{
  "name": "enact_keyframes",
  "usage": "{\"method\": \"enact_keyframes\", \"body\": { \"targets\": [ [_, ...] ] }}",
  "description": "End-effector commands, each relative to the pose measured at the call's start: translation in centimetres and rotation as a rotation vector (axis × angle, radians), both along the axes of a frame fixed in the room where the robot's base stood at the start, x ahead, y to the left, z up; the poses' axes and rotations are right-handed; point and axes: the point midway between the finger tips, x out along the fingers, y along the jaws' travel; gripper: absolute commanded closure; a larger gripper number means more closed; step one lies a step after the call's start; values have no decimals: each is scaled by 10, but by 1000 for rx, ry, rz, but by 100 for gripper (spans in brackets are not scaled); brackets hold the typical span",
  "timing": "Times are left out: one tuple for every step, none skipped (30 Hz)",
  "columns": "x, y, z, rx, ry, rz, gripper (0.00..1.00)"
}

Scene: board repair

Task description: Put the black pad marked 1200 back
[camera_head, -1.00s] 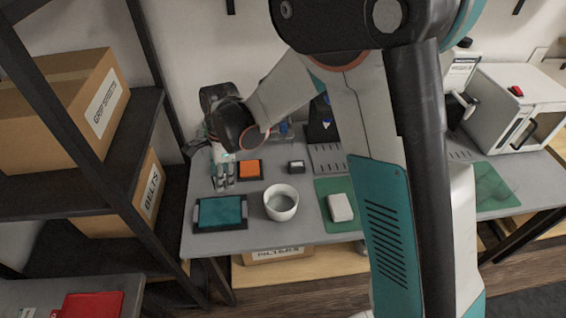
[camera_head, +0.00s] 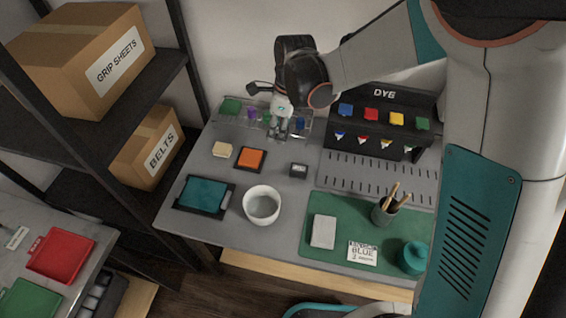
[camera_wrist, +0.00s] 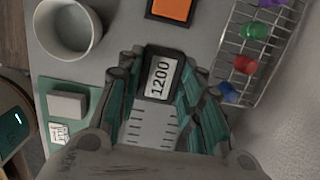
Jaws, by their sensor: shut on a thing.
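My gripper (camera_head: 281,132) hangs over the back of the grey table, in front of the wire rack, pointing down. In the wrist view its fingers (camera_wrist: 162,60) are shut on the black pad marked 1200 (camera_wrist: 161,73). The pad's white label faces the camera, its text turned sideways. The held pad is too small to make out in the head view. A small black block with a pale label (camera_head: 299,170) lies on the table, right of an orange pad in a dark frame (camera_head: 252,159). A cream block (camera_head: 222,150) lies left of the orange pad.
The wire rack (camera_wrist: 246,45) holds coloured items close to my gripper. A black dye stand (camera_head: 390,100) and a slotted plate (camera_head: 375,175) are to the right. A white bowl (camera_head: 262,205), teal pad tray (camera_head: 203,194) and green mat (camera_head: 345,233) lie nearer the front.

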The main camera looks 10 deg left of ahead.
Motion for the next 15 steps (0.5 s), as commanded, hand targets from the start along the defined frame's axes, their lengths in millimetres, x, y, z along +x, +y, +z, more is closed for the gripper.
{"method": "enact_keyframes", "body": {
  "targets": [
    [1, 0, -17, 0, 0, 0, 92],
    [0, 0, -25, 0, 0, 0, 92],
    [0, 0, -34, 0, 0, 0, 92],
    [1, 0, -42, 0, 0, 0, 92],
    [0, 0, -49, 0, 0, 0, 92],
    [0, 0, -59, 0, 0, 0, 92],
    [0, 0, -66, 0, 0, 0, 92],
    [0, 0, -73, 0, 0, 0, 92],
    [0, 0, -81, 0, 0, 0, 92],
    [0, 0, -87, 0, 0, 0, 92],
    [0, 0, -93, 0, 0, 0, 92],
    [0, 0, -98, 0, 0, 0, 92],
    [0, 0, -102, 0, 0, 0, 92],
    [0, 0, -105, 0, 0, 0, 92],
    [0, 0, -108, 0, 0, 0, 92]
  ]
}}
